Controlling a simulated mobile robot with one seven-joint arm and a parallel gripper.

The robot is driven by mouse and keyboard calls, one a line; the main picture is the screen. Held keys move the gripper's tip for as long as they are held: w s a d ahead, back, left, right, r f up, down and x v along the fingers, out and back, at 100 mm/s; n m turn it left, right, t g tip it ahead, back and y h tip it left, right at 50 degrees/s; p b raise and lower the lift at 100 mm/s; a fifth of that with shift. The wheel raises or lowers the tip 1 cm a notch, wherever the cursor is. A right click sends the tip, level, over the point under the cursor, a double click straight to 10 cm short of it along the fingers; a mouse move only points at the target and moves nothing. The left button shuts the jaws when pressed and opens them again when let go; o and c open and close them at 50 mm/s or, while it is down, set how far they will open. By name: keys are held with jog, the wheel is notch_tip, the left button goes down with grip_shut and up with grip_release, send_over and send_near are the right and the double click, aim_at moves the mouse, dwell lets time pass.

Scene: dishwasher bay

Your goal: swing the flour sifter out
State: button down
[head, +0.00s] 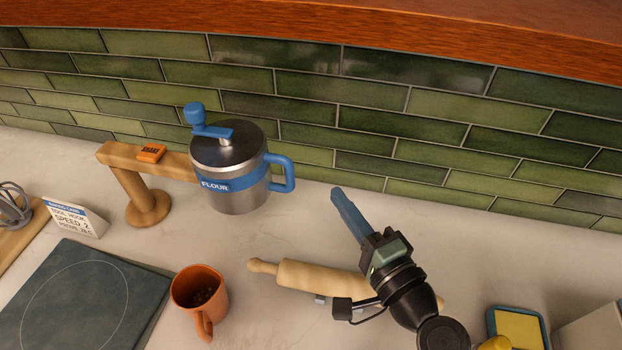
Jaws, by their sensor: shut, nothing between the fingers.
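The flour sifter (231,201) is a silver metal canister with a blue band marked FLOUR, a blue crank on its lid and a blue side handle (282,172). It sits at the end of a wooden arm (178,164) on a round-footed wooden post (147,207), near the tiled wall. An orange tag or catch (151,153) lies on top of the wooden arm. My gripper (336,191) is to the right of the blue handle, apart from it, with its blue fingers shut and empty.
A rolling pin (296,275) lies partly behind my arm. An orange mug (197,290) stands below the sifter, right of a dark square plate (75,300). A small sign (75,218) stands left of the post. A yellow sponge in a tray (519,328) is at lower right. The upper right counter is clear.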

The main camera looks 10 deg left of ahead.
jog(key=p+x, duration=0.3)
jog(key=x, duration=0.7)
jog(key=shift+s+a+p, duration=0.2)
jog(key=shift+s+p, duration=0.15)
jog(key=shift+s, duration=0.65)
jog(key=shift+s+a+p, duration=0.2)
jog(key=shift+s+p, duration=0.15)
jog(key=shift+s, duration=0.7)
